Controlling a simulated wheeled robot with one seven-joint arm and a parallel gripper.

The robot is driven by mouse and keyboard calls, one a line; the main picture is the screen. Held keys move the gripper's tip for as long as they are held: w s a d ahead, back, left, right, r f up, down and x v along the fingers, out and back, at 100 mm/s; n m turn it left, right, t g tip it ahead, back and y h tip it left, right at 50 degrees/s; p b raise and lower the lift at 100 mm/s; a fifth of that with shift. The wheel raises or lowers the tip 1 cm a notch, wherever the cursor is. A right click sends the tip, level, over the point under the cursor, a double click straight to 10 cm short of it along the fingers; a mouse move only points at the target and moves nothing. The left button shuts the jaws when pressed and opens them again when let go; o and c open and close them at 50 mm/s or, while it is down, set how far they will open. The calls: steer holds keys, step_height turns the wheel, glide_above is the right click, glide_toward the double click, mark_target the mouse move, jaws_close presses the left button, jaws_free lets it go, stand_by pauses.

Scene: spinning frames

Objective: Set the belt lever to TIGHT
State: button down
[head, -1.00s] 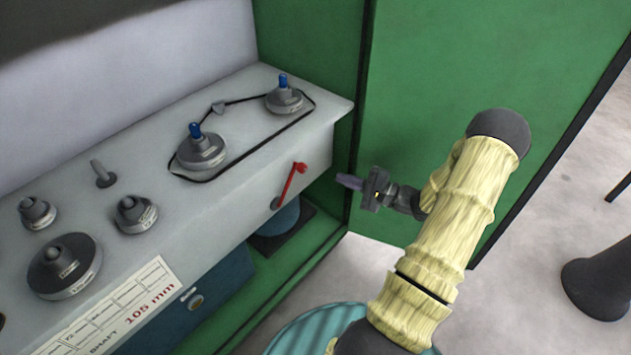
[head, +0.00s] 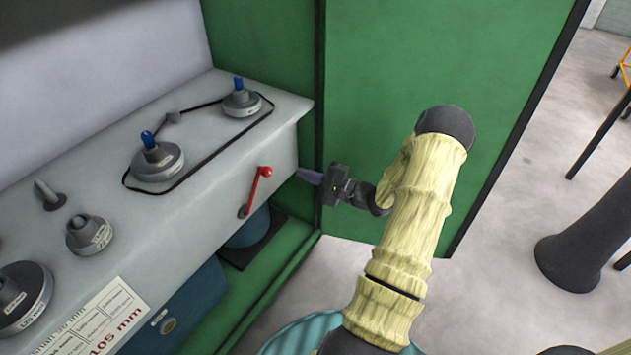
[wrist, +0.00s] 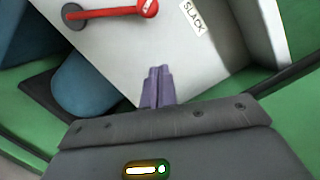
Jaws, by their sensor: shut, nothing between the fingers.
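The red belt lever (head: 256,190) is on the front face of the grey bench (head: 215,185), below the belt. It slants up and to the right from its pivot to a round red knob. In the wrist view the lever (wrist: 110,12) lies at the top left, its knob near a label reading SLACK (wrist: 193,17). No TIGHT label shows. My gripper (head: 300,174) is shut and empty, to the right of the knob and apart from it. In the wrist view its purple fingertips (wrist: 158,85) are together, in front of the bench face.
A black belt (head: 190,180) loops round two pulleys with blue tops on the bench. Loose pulleys and a 105 mm card (head: 105,315) are at the left. The open green door (head: 410,80) stands behind my arm. A blue cylinder (head: 248,228) sits below the lever.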

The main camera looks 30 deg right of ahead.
steer(key=w+a+r+b, duration=0.2)
steer(key=w+a+b, duration=0.1)
steer(key=a, duration=0.3)
steer(key=shift+a+r, duration=0.1)
steer(key=shift+r, duration=0.05)
stand_by(0.5)
